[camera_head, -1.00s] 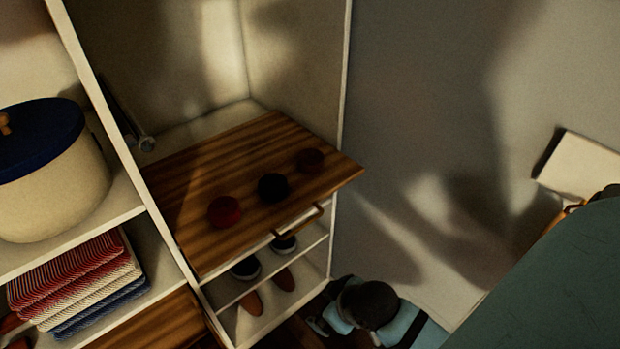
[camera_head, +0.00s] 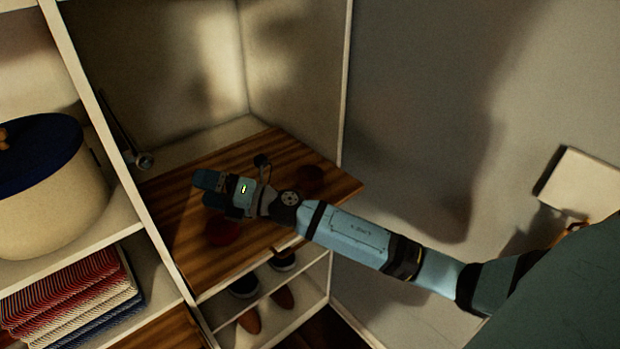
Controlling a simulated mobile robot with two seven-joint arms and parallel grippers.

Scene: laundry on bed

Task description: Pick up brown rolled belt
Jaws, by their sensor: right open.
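The black one is hidden behind my right wrist. My right gripper (camera_head: 207,190) is open and empty over the left part of the wood, pointing left, away from the brown belt. My left gripper is out of view.
A cream basket with a blue lid (camera_head: 45,185) and folded striped towels (camera_head: 75,295) fill the shelves at left. Shoes (camera_head: 265,307) stand below the drawer. A green surface (camera_head: 570,290) is at lower right.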

